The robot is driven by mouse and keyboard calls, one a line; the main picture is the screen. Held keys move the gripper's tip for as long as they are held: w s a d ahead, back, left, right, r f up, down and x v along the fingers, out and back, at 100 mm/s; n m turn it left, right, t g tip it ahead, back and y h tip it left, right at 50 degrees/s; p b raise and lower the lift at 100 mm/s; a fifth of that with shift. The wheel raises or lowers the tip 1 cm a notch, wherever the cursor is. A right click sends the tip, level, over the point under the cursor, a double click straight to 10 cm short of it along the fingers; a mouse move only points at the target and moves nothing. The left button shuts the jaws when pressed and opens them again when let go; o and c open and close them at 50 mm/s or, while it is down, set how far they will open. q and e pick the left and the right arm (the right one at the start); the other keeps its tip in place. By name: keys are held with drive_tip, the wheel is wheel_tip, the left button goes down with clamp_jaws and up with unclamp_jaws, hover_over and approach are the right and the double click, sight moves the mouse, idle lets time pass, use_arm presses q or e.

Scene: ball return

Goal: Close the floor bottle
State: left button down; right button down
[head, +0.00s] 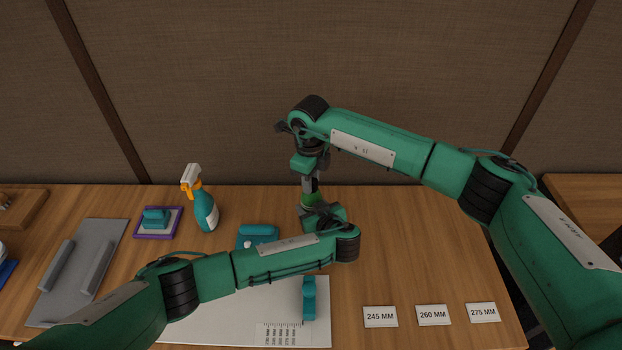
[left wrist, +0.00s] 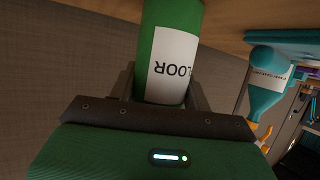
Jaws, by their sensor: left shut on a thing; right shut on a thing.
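The floor bottle (head: 312,199) is green and stands upright between my two grippers in the head view. In the left wrist view the floor bottle (left wrist: 170,42) shows a white label reading "FLOOR", upside down in that picture. My left gripper (left wrist: 163,92) is shut around its body, one finger on each side. In the head view my left gripper (head: 316,211) is partly covered by its own wrist. My right gripper (head: 310,184) points down from above and is shut at the bottle's top. The cap is hidden between its fingers, so its seating cannot be told.
A teal spray bottle (head: 206,213), a purple-rimmed tray (head: 139,233) and a grey tray (head: 66,290) are at left. A teal block (head: 258,233) lies behind my left arm. A white sheet (head: 220,320) and cards, including "260 MM" (head: 433,315), lie in front.

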drive_tip(key=m, duration=0.4)
drive_tip(key=shift+m, duration=0.4)
drive_tip(key=m, duration=0.5)
drive_tip(key=c, duration=1)
unclamp_jaws()
drive_tip(key=shift+c, duration=0.2)
wheel_tip(320, 180, up, 12)
drive_tip(key=shift+a, duration=0.1)
